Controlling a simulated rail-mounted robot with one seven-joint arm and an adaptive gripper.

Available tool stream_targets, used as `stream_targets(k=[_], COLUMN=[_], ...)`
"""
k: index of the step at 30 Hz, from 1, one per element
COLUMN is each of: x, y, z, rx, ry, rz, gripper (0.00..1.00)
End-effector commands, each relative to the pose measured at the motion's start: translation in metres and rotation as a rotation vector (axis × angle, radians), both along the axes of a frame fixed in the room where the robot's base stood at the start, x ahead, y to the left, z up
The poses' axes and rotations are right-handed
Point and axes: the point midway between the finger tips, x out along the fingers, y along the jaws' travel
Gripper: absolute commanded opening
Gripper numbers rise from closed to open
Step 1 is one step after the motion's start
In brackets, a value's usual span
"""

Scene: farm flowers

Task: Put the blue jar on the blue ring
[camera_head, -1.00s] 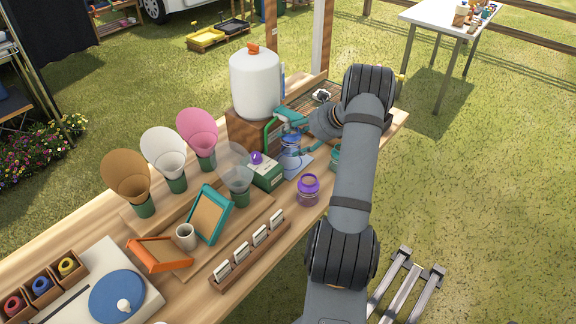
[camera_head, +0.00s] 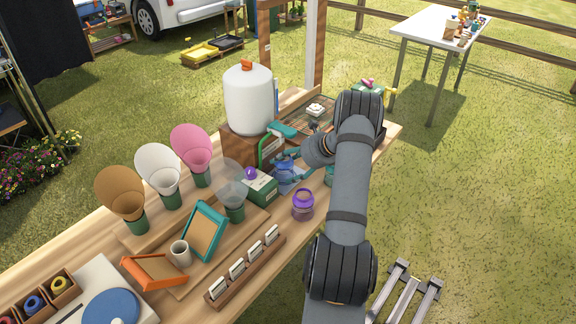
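The blue jar (camera_head: 286,176) is a translucent blue vessel on the wooden table, behind the purple jar (camera_head: 303,204) and to the right of a green box (camera_head: 260,188). My gripper (camera_head: 287,164) has teal fingers and comes in from the right. Its fingertips are at the upper part of the blue jar. They overlap it in the picture, so I cannot tell whether they close on it. A pale blue patch shows under and beside the jar. I cannot make out the blue ring for certain.
A white tank (camera_head: 248,100) stands behind the gripper. Flared cones (camera_head: 122,193) in brown, white, pink and clear stand to the left. A teal frame (camera_head: 205,230) and a wooden card rack (camera_head: 243,266) are in front. Another teal item sits partly behind my arm.

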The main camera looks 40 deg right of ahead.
Motion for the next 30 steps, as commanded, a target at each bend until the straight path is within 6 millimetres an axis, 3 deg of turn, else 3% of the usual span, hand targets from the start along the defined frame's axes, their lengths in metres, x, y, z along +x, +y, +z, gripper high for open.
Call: stream_targets(k=[6,17,30], x=[0.000,-0.002,-0.058], y=[0.000,-0.001,-0.022], z=[0.000,0.005,0.065], rx=[0.000,-0.001,-0.003], ry=[0.000,0.000,-0.002], rz=[0.000,-0.001,-0.002], gripper=[0.78,0.78,0.78])
